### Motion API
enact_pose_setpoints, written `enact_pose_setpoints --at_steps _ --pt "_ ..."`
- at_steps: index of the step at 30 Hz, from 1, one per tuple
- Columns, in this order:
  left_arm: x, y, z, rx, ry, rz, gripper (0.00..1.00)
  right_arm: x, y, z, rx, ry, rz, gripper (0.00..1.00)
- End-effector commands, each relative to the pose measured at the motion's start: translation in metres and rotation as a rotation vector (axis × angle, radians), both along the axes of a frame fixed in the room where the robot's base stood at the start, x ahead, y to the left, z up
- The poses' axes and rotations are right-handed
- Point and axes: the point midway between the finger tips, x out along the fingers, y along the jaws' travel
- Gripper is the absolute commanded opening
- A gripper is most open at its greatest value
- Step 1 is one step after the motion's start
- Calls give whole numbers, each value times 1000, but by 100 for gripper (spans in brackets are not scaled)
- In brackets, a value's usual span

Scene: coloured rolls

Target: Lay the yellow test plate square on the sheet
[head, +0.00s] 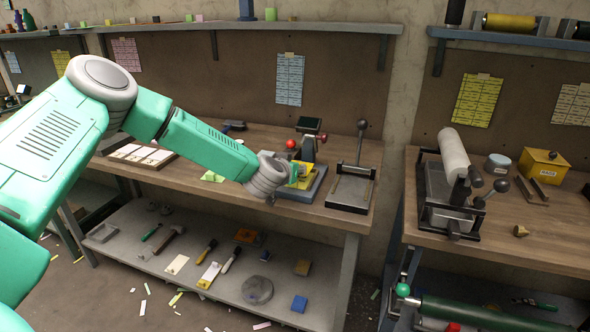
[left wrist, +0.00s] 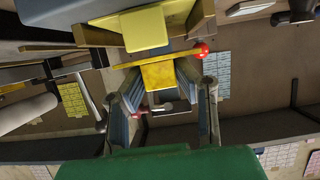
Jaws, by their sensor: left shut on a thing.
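My left gripper (head: 297,173) reaches in from the left to the small press (head: 307,150) with a red ball knob on the wooden bench. In the left wrist view, the gripper (left wrist: 167,90) has its two blue-padded fingers on either side of a yellow plate (left wrist: 165,75) and is shut on it. A yellow patch (head: 306,183) shows at the gripper in the head view, partly hidden by the fingers. A second yellow piece (left wrist: 145,27) lies beyond the plate in the wrist view; I cannot tell whether it is the sheet. Whether the held plate touches anything is unclear. My right gripper is out of view.
A lever fixture (head: 352,188) stands just right of the press. A tray of white cards (head: 141,154) lies to the left. A gap separates this bench from the right one, which holds a roller machine (head: 452,190) and a yellow box (head: 542,166).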

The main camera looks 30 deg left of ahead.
Motion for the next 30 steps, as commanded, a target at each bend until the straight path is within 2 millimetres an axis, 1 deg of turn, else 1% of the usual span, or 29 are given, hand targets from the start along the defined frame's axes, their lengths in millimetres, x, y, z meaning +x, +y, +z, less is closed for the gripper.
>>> enact_pose_setpoints --at_steps 9,14,24,30 --pt "1 -1 0 2 1 -1 0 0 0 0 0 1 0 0" --pt "1 0 0 3 3 -2 0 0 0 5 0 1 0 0" --pt "1 1 -23 2 2 0 0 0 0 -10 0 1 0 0" --pt "1 0 -24 2 1 0 0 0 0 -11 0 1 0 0"
